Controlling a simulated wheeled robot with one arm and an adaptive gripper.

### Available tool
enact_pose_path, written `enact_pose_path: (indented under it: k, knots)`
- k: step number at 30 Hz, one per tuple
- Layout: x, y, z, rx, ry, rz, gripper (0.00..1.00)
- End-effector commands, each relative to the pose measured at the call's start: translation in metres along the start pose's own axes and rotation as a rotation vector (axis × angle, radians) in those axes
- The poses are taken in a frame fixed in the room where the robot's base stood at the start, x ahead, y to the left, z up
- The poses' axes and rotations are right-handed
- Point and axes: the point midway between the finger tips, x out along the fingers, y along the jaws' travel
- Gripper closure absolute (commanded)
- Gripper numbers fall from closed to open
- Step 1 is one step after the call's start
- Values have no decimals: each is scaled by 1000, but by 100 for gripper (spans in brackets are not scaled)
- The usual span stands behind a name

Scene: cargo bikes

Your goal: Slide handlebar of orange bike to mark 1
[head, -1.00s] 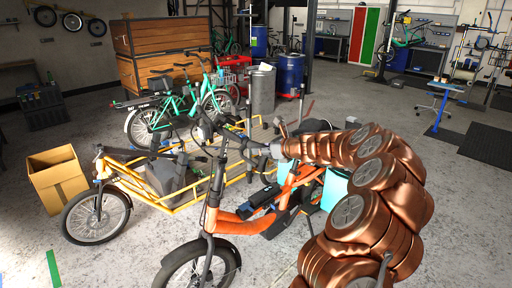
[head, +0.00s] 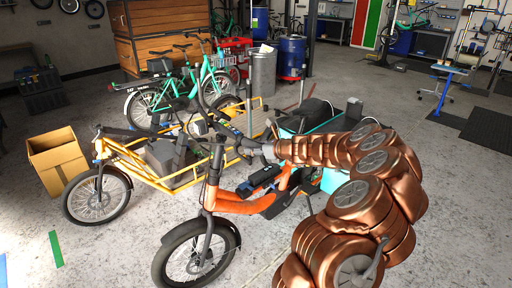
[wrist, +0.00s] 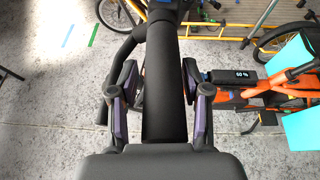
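The orange bike (head: 236,207) stands in the middle front of the head view, its front wheel toward me. Its dark handlebar (head: 203,112) sits above the head tube on an upright dark stem (head: 217,160). In the wrist view a thick black bar (wrist: 165,85) runs between the two fingers of my gripper (wrist: 160,105). The fingers look apart, with a narrow gap at the left; contact on the right is unclear. A curved black grip (wrist: 125,50) lies beyond the left finger. No mark 1 is readable.
A yellow cargo bike (head: 130,160) stands close behind and left. A teal box (head: 333,180) is on the orange bike's rear. A cardboard box (head: 57,158) is at the left. The right floor is open.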

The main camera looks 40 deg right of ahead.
Motion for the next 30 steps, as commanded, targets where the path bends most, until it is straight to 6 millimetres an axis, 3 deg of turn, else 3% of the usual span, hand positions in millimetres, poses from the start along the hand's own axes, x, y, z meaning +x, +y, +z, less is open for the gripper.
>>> enact_pose_path:
  k: [3,14,30]
  knots:
    - [-1,-1,1,0,-2,-2,39]
    - [-4,-2,3,1,-4,-4,39]
    - [-67,-3,3,0,-5,-7,39]
